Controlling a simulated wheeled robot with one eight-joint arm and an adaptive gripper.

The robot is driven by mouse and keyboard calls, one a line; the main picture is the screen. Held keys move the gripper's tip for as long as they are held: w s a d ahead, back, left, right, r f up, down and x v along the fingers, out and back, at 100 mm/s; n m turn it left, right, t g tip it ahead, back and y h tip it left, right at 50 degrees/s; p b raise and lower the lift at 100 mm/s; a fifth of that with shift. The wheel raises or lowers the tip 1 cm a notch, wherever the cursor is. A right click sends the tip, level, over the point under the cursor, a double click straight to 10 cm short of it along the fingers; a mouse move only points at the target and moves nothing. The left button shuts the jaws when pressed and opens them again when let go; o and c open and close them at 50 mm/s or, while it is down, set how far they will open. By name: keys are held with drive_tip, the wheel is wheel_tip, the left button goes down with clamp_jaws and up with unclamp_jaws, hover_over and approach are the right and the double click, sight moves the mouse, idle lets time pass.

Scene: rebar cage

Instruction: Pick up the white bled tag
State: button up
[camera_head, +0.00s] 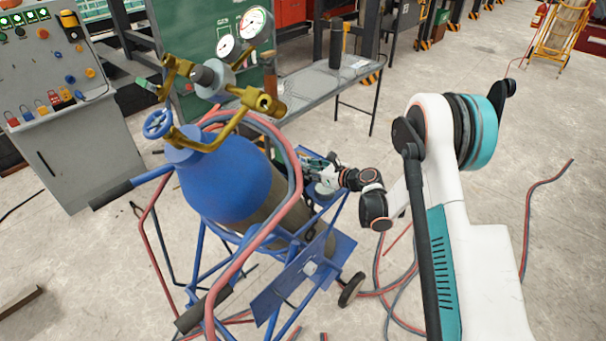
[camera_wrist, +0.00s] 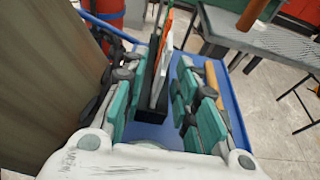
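In the wrist view, a thin white tag (camera_wrist: 158,78) stands upright in a narrow black holder (camera_wrist: 145,103) on a blue tray (camera_wrist: 222,78). An orange tag (camera_wrist: 165,42) and a green-edged piece stand close against it. My gripper (camera_wrist: 160,88) is open, with teal-padded fingers on both sides of the holder and tags. I cannot tell whether any pad touches the white tag. In the head view, my gripper (camera_head: 318,168) is behind the blue gas cylinder (camera_head: 225,182), over the cart's tray; the white tag cannot be made out there.
The blue cylinder cart (camera_head: 300,275) and looping red and grey hoses (camera_head: 290,160) stand close to my arm. A wooden-handled tool (camera_wrist: 212,82) lies along the tray's right side. A grey table (camera_head: 320,85) is behind; a control cabinet (camera_head: 75,140) is at left. Open floor lies at right.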

drive_tip(key=shift+x, duration=1.25)
clamp_jaws()
wheel_tip(320, 180, up, 20)
drive_tip(key=p, duration=0.6)
